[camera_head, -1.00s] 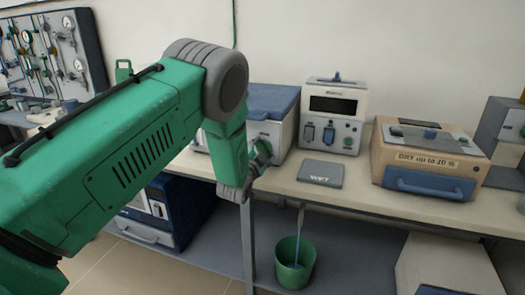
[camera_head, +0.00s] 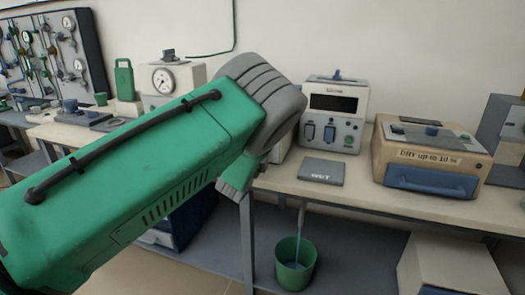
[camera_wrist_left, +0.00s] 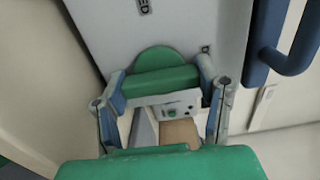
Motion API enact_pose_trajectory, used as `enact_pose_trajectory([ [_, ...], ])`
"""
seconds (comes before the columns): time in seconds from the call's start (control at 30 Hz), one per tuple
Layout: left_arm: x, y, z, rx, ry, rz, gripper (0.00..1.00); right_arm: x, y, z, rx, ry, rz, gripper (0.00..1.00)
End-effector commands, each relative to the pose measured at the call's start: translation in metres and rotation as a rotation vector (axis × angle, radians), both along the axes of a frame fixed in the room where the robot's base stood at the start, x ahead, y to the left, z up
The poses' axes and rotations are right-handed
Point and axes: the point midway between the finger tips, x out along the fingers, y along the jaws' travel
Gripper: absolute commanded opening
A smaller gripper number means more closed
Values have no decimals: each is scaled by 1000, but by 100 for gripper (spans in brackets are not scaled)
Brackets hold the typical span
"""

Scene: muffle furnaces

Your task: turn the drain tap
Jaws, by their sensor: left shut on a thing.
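In the left wrist view, a green tap handle (camera_wrist_left: 162,80) with a rounded disc behind it stands out from a pale panel (camera_wrist_left: 205,25). I take it to be the drain tap. My left gripper (camera_wrist_left: 162,83) has one finger at each end of the handle and is shut on it. In the head view my green left forearm and wrist hide the gripper and the tap. A green bucket (camera_head: 283,270) stands on the lower shelf, with a thin pale, bluish stream or tube (camera_head: 300,225) running down into it. My right gripper is not in view.
A blue bar handle (camera_wrist_left: 290,50) is close right of my gripper in the wrist view. On the bench stand a control unit (camera_head: 334,115), a flat grey "WET" plate (camera_head: 321,171) and a tan "DRY" box (camera_head: 425,155). A gauge unit (camera_head: 165,80) stands behind my arm.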

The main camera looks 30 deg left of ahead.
Motion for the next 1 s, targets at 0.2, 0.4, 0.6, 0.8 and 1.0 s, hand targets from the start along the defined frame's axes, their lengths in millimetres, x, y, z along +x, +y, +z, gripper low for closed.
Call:
enact_pose_trajectory([
  [0.2,0,-3,-4,18,14,-4,29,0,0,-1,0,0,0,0],
  [0.4,-1,-3,-5,19,15,-5,29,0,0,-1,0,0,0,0],
  [0.6,-1,-3,-5,19,15,-5,79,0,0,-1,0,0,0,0],
  [0.8,-1,-2,-3,18,11,-2,79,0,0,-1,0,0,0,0],
  [1.0,-12,-4,-3,18,11,-1,79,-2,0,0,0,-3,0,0],
])
